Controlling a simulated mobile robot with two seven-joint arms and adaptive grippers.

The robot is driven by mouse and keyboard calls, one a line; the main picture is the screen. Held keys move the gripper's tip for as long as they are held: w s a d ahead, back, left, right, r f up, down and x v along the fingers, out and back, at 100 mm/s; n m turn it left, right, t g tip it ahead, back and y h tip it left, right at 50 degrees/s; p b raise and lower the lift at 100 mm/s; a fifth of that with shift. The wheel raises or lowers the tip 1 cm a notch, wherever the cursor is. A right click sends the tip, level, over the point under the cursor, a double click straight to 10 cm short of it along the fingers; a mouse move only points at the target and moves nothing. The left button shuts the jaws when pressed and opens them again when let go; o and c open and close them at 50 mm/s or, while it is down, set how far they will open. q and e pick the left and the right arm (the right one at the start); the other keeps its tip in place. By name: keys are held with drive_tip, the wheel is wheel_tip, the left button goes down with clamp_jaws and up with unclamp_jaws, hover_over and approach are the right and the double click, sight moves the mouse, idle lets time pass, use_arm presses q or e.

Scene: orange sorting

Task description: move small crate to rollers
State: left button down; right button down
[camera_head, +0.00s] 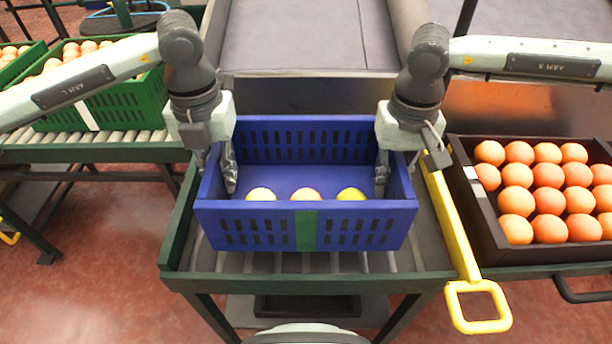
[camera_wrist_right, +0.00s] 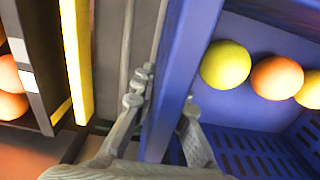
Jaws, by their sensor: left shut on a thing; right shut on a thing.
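The small crate (camera_head: 360,229) is blue with slotted walls and a green patch on its front. It sits level over the rollers (camera_head: 262,262) of the green-framed stand in the middle of the head view. Three fruits (camera_head: 306,194), yellowish and orange, lie in a row inside it. My left gripper (camera_head: 222,172) is shut on the crate's left wall. My right gripper (camera_head: 388,172) is shut on its right wall. In the right wrist view the right gripper's fingers (camera_wrist_right: 162,110) straddle the blue wall (camera_wrist_right: 185,70). Whether the crate's bottom touches the rollers is hidden.
A dark crate of oranges (camera_head: 470,215) stands close on the right, beside a yellow handle bar (camera_head: 455,225). Green crates (camera_head: 120,105) with oranges stand on a roller conveyor (camera_head: 90,138) at the left. A grey belt (camera_head: 300,35) lies behind the blue crate.

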sight(211, 162)
use_arm(q)
drive_tip(key=shift+r, duration=0.2)
use_arm(e)
drive_tip(key=shift+r, duration=0.15)
